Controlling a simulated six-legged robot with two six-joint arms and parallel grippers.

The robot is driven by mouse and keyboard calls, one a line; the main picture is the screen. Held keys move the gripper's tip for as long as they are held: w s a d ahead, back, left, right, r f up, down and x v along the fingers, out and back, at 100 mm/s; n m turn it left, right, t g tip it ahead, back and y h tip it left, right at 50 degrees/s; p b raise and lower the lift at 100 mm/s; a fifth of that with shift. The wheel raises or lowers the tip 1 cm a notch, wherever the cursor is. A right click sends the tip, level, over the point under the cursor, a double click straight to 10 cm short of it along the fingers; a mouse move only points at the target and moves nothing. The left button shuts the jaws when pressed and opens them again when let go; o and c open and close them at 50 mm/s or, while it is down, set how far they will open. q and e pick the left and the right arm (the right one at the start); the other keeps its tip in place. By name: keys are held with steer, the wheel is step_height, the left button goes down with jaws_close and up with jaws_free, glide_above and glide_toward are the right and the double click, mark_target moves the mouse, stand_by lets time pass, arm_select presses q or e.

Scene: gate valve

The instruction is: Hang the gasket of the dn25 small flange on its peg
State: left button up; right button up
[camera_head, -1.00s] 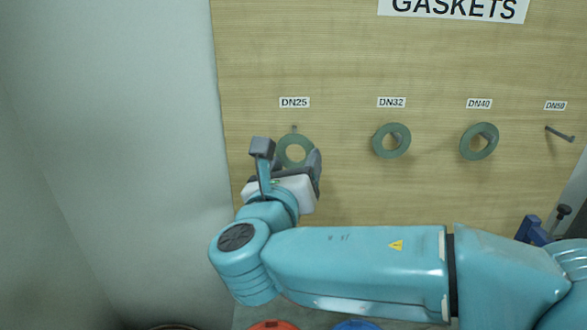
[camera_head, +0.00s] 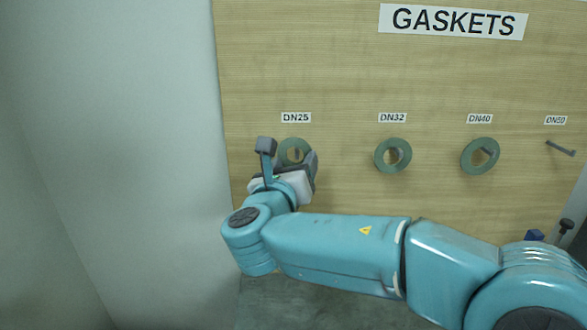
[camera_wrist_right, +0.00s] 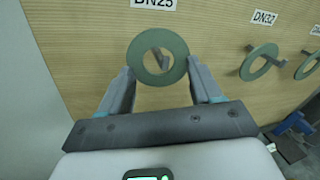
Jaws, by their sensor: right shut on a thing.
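The gasket is a flat green ring (camera_head: 284,152) in front of the board below the DN25 label (camera_head: 296,118). My right gripper (camera_head: 289,155) is shut on it, with one finger at each side of the ring. In the right wrist view the gasket (camera_wrist_right: 137,57) stands upright between the fingertips, facing the board. The DN25 peg (camera_wrist_right: 163,58) shows inside the ring's hole. I cannot tell how far the peg reaches through the hole, or how far the ring is from the board. My left gripper is not in view.
Green gaskets hang on the DN32 peg (camera_head: 379,154) and the DN40 peg (camera_head: 468,159). The DN50 peg (camera_head: 560,148) is bare. A plain wall (camera_head: 110,150) stands left of the board. A blue and black object (camera_head: 536,236) is at the lower right.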

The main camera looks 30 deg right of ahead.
steer(key=shift+w+d+f, duration=0.25)
steer(key=shift+w+d, duration=0.05)
steer(key=shift+w, duration=0.3)
steer(key=shift+w+d+f, duration=0.25)
steer(key=shift+w+d, duration=0.05)
steer(key=shift+w, duration=0.25)
steer(key=o, duration=1.1)
steer(key=shift+a, duration=0.1)
